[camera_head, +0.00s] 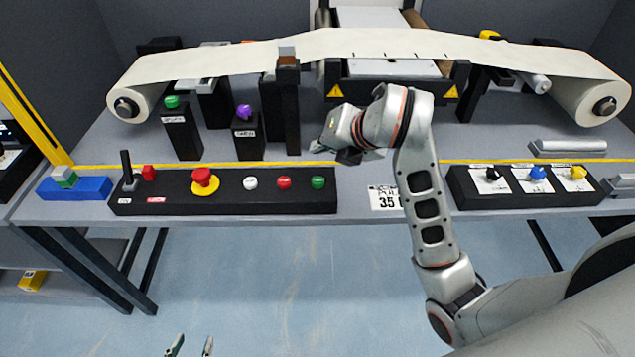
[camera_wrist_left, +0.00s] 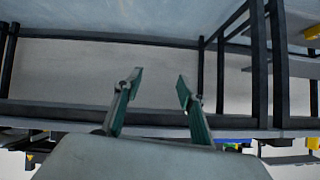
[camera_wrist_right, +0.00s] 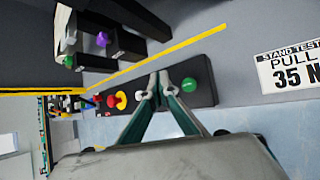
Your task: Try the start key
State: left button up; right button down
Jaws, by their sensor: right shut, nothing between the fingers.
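A black control box (camera_head: 222,201) lies along the table's front edge. On it are a white button (camera_head: 250,183), a red button (camera_head: 284,182), a green button (camera_head: 317,182) and a red mushroom button (camera_head: 204,177) on a yellow base. No readable label tells which is the start key. My right gripper (camera_head: 316,148) is shut and empty, behind and above the green button. In the right wrist view its fingertips (camera_wrist_right: 158,77) lie between the white button (camera_wrist_right: 138,92) and green button (camera_wrist_right: 189,85), hiding the red one. My left gripper (camera_wrist_left: 158,80) is open and empty, low in front of the table.
A lever (camera_head: 127,168) stands at the box's left end beside a blue block (camera_head: 75,188). Posts with a green knob (camera_head: 171,102) and purple knob (camera_head: 244,111) stand behind. A knob panel (camera_head: 520,190) sits right. A belt (camera_head: 380,43) spans the back.

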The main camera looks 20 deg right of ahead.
jog(key=b, duration=0.4)
send_over(320, 182)
notch_tip(320, 182, down, 5)
jog(key=shift+f, duration=0.85)
pick_arm(q)
jog(key=shift+w+a+f, duration=0.1)
jog(key=shift+a+f, duration=0.1)
jog(key=shift+f, duration=0.9)
jog(key=shift+a+f, duration=0.2)
jog(key=shift+f, duration=0.9)
jog(key=shift+s+d+f, duration=0.15)
jog(key=shift+s+f, duration=0.1)
jog(key=shift+s, duration=0.05)
jog(key=shift+f+b, duration=0.1)
jog(key=shift+b, duration=0.25)
pick_arm(e)
jog(key=shift+f, duration=0.2)
jog(key=shift+f, duration=0.3)
pick_arm(q)
jog(key=shift+f, duration=0.2)
jog(key=shift+w, duration=0.1)
